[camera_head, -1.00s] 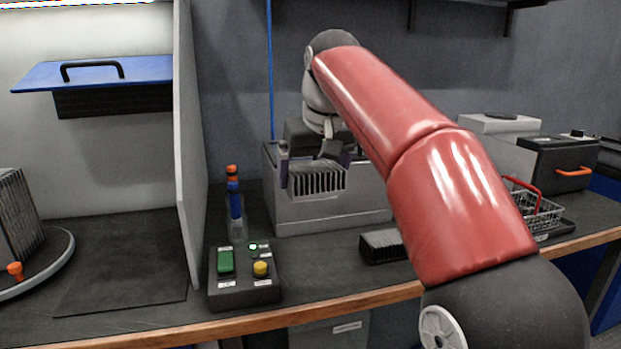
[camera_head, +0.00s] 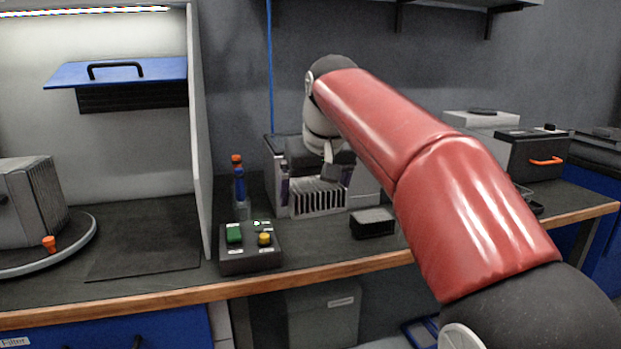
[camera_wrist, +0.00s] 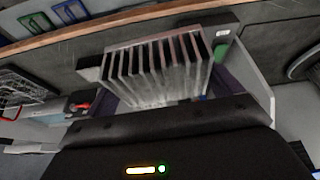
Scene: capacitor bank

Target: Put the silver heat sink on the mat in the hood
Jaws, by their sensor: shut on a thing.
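The silver heat sink (camera_head: 318,197) is a finned block held in my gripper (camera_head: 318,180), in front of a grey box on the bench. In the wrist view the heat sink (camera_wrist: 158,68) fills the space between my fingers, fins toward the camera. My gripper is shut on it. The dark mat (camera_head: 145,262) lies flat on the bench inside the hood (camera_head: 125,130), at the left behind a pale side wall. The heat sink is to the right of that wall, apart from the mat.
The hood's side wall (camera_head: 199,140) stands between my gripper and the mat. A button box (camera_head: 250,250) and an orange-topped blue bottle (camera_head: 239,185) stand just right of it. A finned grey unit on a round turntable (camera_head: 75,250) is at far left. A black block (camera_head: 372,222) sits right.

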